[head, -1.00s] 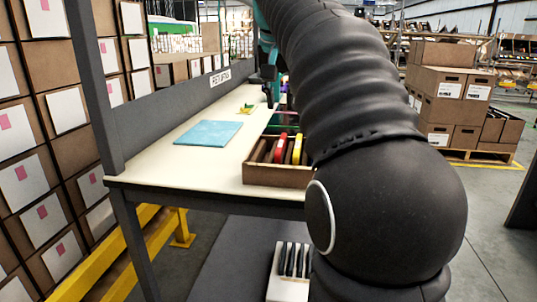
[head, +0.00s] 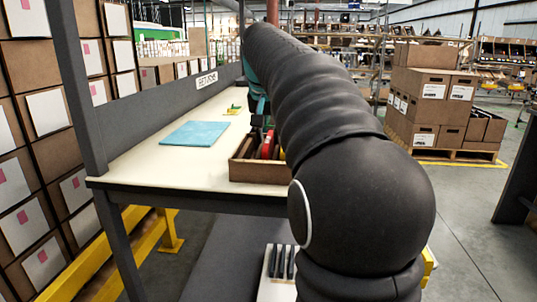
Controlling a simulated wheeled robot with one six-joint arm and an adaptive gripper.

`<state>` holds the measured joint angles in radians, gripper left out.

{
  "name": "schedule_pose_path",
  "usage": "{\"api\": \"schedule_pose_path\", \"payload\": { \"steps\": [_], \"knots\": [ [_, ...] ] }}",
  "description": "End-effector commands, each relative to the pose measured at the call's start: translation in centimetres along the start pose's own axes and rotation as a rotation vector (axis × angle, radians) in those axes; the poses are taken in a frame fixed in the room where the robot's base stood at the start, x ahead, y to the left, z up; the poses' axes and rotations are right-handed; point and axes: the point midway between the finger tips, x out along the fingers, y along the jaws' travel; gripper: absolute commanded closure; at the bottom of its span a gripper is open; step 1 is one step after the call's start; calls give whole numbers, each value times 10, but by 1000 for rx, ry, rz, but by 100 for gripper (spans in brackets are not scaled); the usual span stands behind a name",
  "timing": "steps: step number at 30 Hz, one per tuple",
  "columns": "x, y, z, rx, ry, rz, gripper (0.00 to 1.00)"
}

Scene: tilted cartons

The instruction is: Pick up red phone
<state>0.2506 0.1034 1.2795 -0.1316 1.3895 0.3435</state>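The red phone (head: 267,147) stands on edge in a brown carton (head: 256,172) on the cream table, with other dark, slim items beside it. My gripper (head: 262,124) is low over the carton, right at the top of the red phone in this view. Its fingertips are small, dark and partly lost against the phone and carton. I cannot tell whether they touch the phone or how far apart they are. My arm hides the right part of the carton and what lies in it.
A light blue folder (head: 195,134) lies flat on the table (head: 150,163), left of the carton. A small green and yellow item (head: 232,110) lies farther back. A grey upright post (head: 80,90) stands at the table's left. A white holder (head: 272,288) with dark slots is below.

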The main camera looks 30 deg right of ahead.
Motion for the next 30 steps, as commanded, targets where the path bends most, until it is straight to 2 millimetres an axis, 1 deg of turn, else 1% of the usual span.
{"api": "schedule_pose_path", "payload": {
  "steps": [1, 4, 12, 13, 14, 15, 16, 26, 30],
  "knots": [
    [7, 0, 1, 0, 0, 0, 72],
    [15, 0, 0, 0, 0, 0, 72],
    [17, 0, 0, 0, 1, 0, 72],
    [17, 0, 0, 0, 1, 0, 77],
    [17, 0, 0, 0, 1, 0, 84],
    [17, 0, 0, 0, 1, -1, 94],
    [17, 0, 0, 0, 1, 0, 100],
    [16, 0, 0, 0, 2, -1, 100],
    [11, 0, -2, 0, 3, -1, 100]
  ]
}}
